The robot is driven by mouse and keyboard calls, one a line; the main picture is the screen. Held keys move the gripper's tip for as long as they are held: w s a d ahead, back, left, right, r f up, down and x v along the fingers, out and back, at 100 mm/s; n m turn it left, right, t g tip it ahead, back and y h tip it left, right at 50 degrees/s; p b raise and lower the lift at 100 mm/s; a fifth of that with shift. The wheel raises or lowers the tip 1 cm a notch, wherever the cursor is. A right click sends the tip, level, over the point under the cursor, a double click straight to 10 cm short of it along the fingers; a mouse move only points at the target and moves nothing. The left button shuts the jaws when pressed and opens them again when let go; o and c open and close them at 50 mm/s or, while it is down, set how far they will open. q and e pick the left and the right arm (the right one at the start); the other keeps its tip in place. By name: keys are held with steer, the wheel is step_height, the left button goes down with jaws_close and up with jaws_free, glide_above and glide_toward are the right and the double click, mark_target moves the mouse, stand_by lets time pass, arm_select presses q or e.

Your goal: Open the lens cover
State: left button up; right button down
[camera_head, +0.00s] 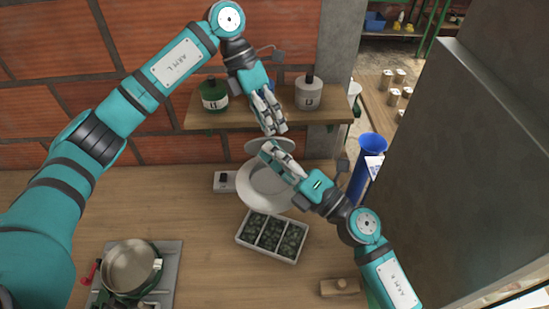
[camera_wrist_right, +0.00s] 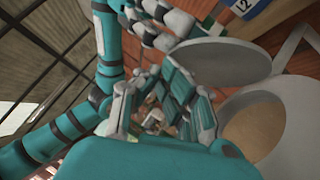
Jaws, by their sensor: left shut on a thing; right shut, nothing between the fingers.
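The lens cover is a pale grey round disc (camera_head: 284,143), tilted up at the back of a white round housing (camera_head: 252,192). In the right wrist view the cover (camera_wrist_right: 225,65) stands raised above the housing (camera_wrist_right: 288,125), whose inside looks brown. My left gripper (camera_head: 274,131) comes down from above and is shut on the cover's upper edge; the exact contact is partly hidden. My right gripper (camera_head: 267,150) is shut and empty, with its fingertips in front of the cover and above the housing, hiding part of both.
A wooden shelf (camera_head: 235,119) with a green jar (camera_head: 214,96) and a grey jar (camera_head: 308,94) is behind. A divided tray (camera_head: 271,236) stands in front of the housing. A pan (camera_head: 130,266) is at front left, a blue cylinder (camera_head: 367,160) at right.

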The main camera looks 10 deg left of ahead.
arm_select(q)
steer(key=shift+o, duration=1.1)
steer(key=shift+w+a+f, duration=0.2)
steer(key=shift+f, duration=0.55)
arm_select(e)
steer(key=shift+w+d+f, duration=0.1)
steer(key=shift+w+f, duration=0.1)
steer(key=shift+w, duration=0.2)
arm_select(q)
steer(key=shift+o, duration=0.7)
steer(key=shift+w+f, duration=0.1)
steer(key=shift+w, duration=0.3)
arm_select(e)
steer(key=shift+w+f, duration=0.15)
steer(key=shift+w, duration=0.25)
arm_select(q)
steer(key=shift+s, duration=0.1)
arm_select(e)
steer(key=shift+s, duration=0.15)
arm_select(q)
steer(key=shift+s+r, duration=0.1)
steer(key=shift+r, duration=0.1)
